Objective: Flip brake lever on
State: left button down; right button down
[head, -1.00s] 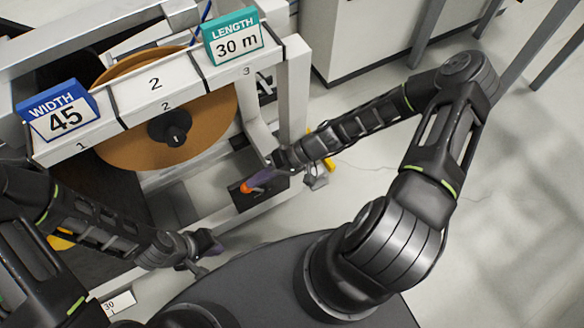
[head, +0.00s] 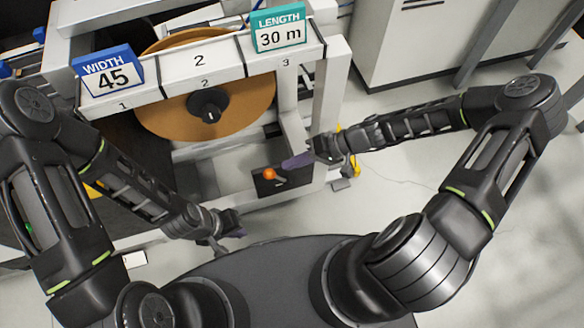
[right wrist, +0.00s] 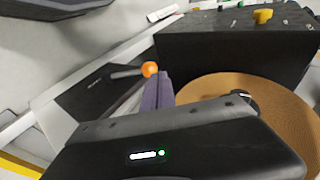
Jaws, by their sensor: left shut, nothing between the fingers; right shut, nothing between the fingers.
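The brake lever has an orange ball knob (head: 268,174) on a short metal stem, mounted on a dark plate (head: 262,187) low on the white frame. The knob (right wrist: 150,69) also shows in the right wrist view, with its stem running left from it. My right gripper (head: 286,163) is shut and empty, its purple fingers just up and right of the knob. In the right wrist view its purple fingers (right wrist: 158,90) lie close by the knob; I cannot tell if they touch. My left gripper (head: 238,232) is shut and empty, low and left of the lever.
A brown roll (head: 255,108) with a black hub sits in the frame, below a white beam (head: 205,85) with WIDTH 45 (head: 108,72) and LENGTH 30 m (head: 280,28) signs. A white cabinet (head: 390,50) stands behind. Open floor lies to the right.

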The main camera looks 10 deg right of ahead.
jog(key=a+r+p+v, duration=0.1)
jog(key=v, duration=0.7)
jog(key=shift+r, duration=0.4)
jog(key=shift+w+d, duration=0.15)
notch_tip(320, 180, down, 6)
jog(key=s+m+h+p, duration=0.3)
jog(key=m+h, duration=0.1)
jog(key=m, duration=0.2)
jog(key=s+a+r+n+g+h+p, duration=0.1)
jog(key=s+a+r+n+h+p, duration=0.1)
jog(key=s+a+r+n+p, duration=0.2)
jog(key=s+a+p, duration=0.3)
jog(key=s+a, duration=0.2)
jog(key=shift+a+r+h, duration=0.3)
jog(key=shift+r, duration=0.1)
